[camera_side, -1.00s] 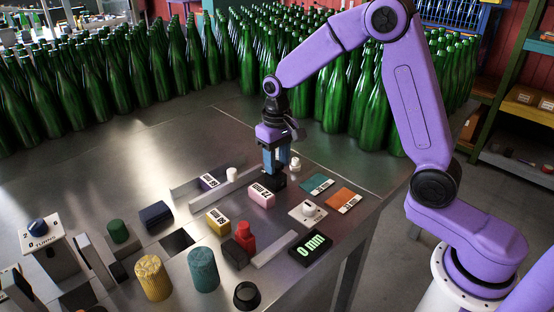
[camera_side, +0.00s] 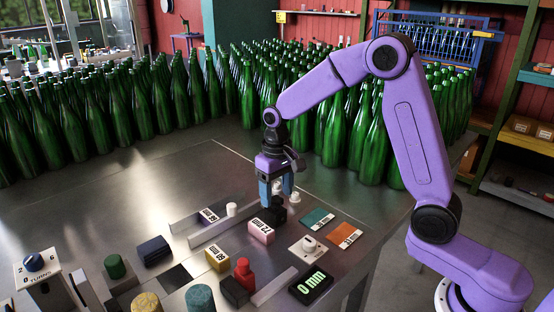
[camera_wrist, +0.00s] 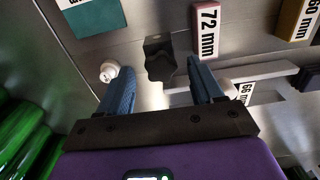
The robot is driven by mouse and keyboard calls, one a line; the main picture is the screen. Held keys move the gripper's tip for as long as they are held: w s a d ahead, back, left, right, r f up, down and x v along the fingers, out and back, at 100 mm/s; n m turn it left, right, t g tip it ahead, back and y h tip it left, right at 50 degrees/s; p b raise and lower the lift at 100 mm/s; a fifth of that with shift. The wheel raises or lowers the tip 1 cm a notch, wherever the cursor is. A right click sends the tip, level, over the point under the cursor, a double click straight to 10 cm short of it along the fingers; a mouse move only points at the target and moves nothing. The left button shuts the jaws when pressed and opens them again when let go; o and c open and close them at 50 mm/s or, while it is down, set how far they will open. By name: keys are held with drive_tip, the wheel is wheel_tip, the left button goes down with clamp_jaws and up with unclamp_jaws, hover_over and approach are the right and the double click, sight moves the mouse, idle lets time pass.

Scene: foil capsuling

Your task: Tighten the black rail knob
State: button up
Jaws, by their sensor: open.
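The black rail knob (camera_wrist: 158,62) shows between my fingers in the wrist view, on the metal table top. In the side view the black knob (camera_side: 277,213) is just below my fingertips, behind the pink 72 mm block (camera_side: 261,232). My gripper (camera_side: 277,200) points straight down with its blue fingers spread, one on each side above the knob. It also shows in the wrist view (camera_wrist: 160,74), with gaps between the knob and both fingers. Nothing is held. Whether the fingertips reach down to the knob's height is unclear.
A small white knob (camera_wrist: 109,72) is close beside one finger. The display (camera_side: 311,284) reads 0 mm. A yellow block (camera_side: 217,258), a red-topped piece (camera_side: 244,274), and teal (camera_side: 317,219) and orange (camera_side: 344,235) cards lie around. Green bottles (camera_side: 330,130) crowd the back.

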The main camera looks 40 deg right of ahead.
sight(277, 201)
wheel_tip(277, 201, up, 16)
idle(0.5)
drive_tip(key=shift+s, duration=0.1)
drive_tip(key=s+a+f+n, duration=0.2)
drive_tip(key=s+f+n, duration=0.1)
drive_tip(key=s, duration=0.4)
drive_tip(key=s+a+f+n, duration=0.2)
drive_tip(key=s+n, duration=0.1)
drive_tip(key=s, duration=0.4)
drive_tip(key=s+d+f+n, duration=0.2)
drive_tip(key=s+f+n, duration=0.1)
drive_tip(key=s, duration=0.6)
drive_tip(key=s+d+f+n, duration=0.2)
drive_tip(key=s+f+n, duration=0.1)
drive_tip(key=s, duration=0.6)
drive_tip(key=shift+d+f+n, duration=0.25)
drive_tip(key=shift+f+n, duration=0.15)
drive_tip(key=shift+f, duration=0.15)
